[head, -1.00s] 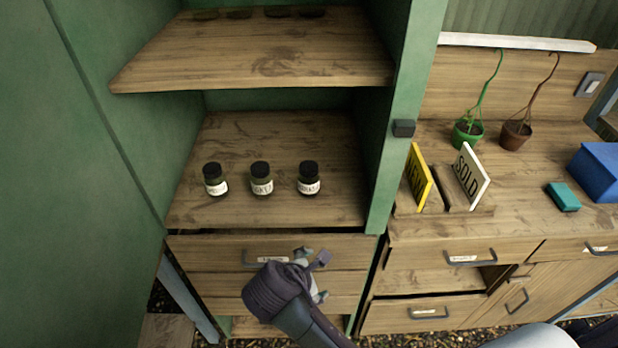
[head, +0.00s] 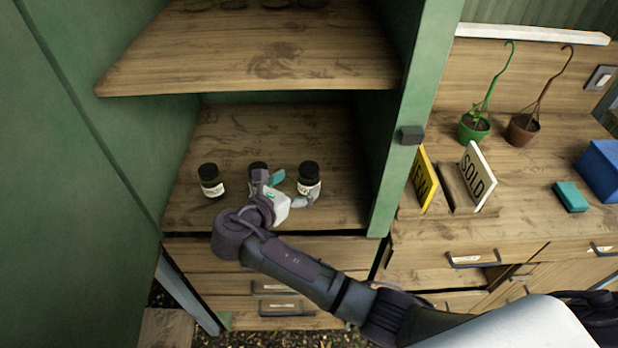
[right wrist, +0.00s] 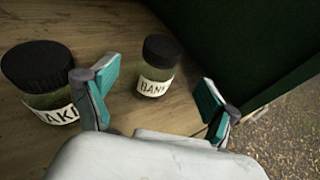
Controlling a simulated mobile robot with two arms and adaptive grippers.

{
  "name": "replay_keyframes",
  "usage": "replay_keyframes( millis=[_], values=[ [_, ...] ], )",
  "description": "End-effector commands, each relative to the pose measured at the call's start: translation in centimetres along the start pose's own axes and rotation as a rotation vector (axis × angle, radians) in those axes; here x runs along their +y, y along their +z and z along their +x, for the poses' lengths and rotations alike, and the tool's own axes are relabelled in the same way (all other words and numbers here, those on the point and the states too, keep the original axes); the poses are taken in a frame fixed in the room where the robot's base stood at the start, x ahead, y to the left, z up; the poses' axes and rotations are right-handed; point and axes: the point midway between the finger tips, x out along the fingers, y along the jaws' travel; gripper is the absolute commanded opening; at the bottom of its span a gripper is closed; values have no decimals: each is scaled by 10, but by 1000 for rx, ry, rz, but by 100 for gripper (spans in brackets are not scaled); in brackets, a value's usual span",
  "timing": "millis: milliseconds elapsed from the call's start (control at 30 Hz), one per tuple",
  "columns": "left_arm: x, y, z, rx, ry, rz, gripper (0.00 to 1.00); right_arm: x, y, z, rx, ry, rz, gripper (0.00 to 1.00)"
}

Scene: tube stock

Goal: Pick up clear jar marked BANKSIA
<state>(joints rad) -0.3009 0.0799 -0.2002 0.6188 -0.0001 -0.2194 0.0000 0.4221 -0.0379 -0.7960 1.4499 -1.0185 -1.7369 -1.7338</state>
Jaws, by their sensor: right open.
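The clear jar marked BANK, the rest of its label out of sight (right wrist: 155,74), has a black lid and greenish contents. In the head view it is the rightmost jar (head: 308,180), upright on the cabinet's lower shelf. My right gripper (head: 291,188) is open at the shelf. In the right wrist view its teal-padded fingers (right wrist: 158,88) are spread, with the BANK jar beyond and between them, not gripped. A similar jar (right wrist: 42,83), its label partly hidden, stands left of the left finger; it is the middle jar (head: 258,168) in the head view. My left gripper is not in view.
A third jar (head: 211,181) stands at the left of the lower shelf (head: 230,125). The upper shelf (head: 270,60) is above, and a green post (head: 400,160) bounds the right side. Signs, two hanging pots and boxes sit on the bench (head: 520,205).

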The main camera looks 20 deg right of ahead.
Motion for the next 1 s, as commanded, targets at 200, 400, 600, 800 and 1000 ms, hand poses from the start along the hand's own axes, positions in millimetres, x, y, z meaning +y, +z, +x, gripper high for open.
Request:
replay_keyframes(
  millis=[200,400,600,800,1000],
  values=[
    [0,-3,-4,4,0,0,37,0,1,21,-2,-2,-1,86],
    [0,-3,-9,2,0,0,37,0,1,51,0,-1,-1,86],
    [0,-2,-9,1,0,0,37,0,0,59,1,1,2,86],
    [0,-2,-9,1,0,0,37,0,0,58,1,1,2,75],
    [0,-2,-9,2,0,0,37,0,0,58,1,1,2,41]
  ],
)
